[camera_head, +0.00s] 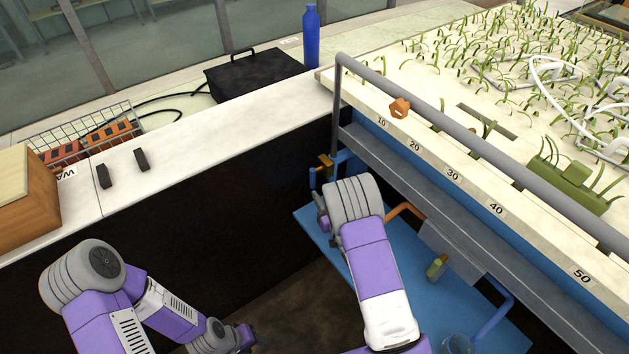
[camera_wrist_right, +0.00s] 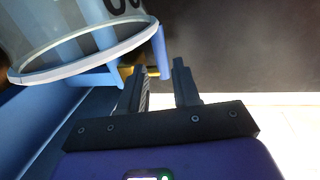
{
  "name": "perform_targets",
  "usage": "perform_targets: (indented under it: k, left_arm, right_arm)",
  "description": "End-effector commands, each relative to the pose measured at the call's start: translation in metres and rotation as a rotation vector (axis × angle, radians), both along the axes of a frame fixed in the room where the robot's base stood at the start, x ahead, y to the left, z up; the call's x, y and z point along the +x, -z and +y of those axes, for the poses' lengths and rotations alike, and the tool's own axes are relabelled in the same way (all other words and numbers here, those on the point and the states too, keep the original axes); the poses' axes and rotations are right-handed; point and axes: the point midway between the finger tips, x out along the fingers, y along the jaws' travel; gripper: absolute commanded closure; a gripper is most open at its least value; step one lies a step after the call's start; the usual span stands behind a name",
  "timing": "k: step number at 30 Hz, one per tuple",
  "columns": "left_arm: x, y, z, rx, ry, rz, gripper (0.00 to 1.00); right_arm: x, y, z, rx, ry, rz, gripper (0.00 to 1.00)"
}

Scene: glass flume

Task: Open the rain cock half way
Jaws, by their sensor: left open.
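A small brass cock (camera_head: 325,161) with blue pipework sits at the near left corner of the flume, below the rail. In the right wrist view the brass (camera_wrist_right: 150,71) shows partly behind a clear cylinder, with a blue upright bar (camera_wrist_right: 160,48) beside it. My right gripper (camera_wrist_right: 160,68) is open, its two fingers apart, and the blue bar appears in line with the gap. I cannot tell whether they touch. My left gripper (camera_head: 246,338) is open and low at the bottom, away from the cock.
A blue shelf (camera_head: 315,227) under the flume carries a small green bottle (camera_head: 437,267). The clear cylinder (camera_wrist_right: 85,50) stands close to my right fingers. A white counter (camera_head: 215,140) runs behind.

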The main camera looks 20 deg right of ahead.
Motion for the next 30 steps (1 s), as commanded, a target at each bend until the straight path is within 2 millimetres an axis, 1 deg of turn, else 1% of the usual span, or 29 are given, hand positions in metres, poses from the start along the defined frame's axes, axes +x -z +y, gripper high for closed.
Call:
perform_targets:
  k: [1, 3, 9, 13, 20, 21, 27, 30]
  left_arm:
    - [0.000, 0.003, 0.000, 0.000, 0.000, 0.000, 0.57]
    - [0.000, 0.006, 0.000, 0.000, -0.001, 0.000, 0.57]
    - [0.000, 0.011, 0.000, 0.000, -0.001, 0.000, 0.57]
    - [0.000, 0.012, 0.000, 0.000, -0.001, 0.000, 0.57]
    - [0.000, 0.011, 0.000, 0.000, 0.000, 0.000, 0.57]
    - [0.000, 0.011, 0.000, 0.000, 0.000, 0.000, 0.57]
    - [0.000, 0.011, 0.000, 0.000, 0.000, 0.000, 0.57]
    - [0.000, 0.011, 0.000, 0.000, 0.000, 0.000, 0.57]
  right_arm:
    - [0.009, 0.001, 0.002, 0.000, -0.002, -0.004, 0.68]
    - [0.020, 0.002, 0.004, -0.002, -0.001, -0.002, 0.68]
    - [0.046, 0.001, 0.007, -0.001, -0.001, -0.001, 0.68]
    - [0.053, 0.001, 0.008, 0.001, 0.001, 0.000, 0.68]
    - [0.054, 0.000, 0.008, 0.002, 0.001, 0.002, 0.68]
    - [0.054, 0.001, 0.008, 0.002, 0.001, 0.002, 0.70]
    - [0.053, 0.001, 0.008, 0.002, 0.001, 0.002, 1.00]
    - [0.053, 0.001, 0.008, 0.002, 0.001, 0.002, 1.00]
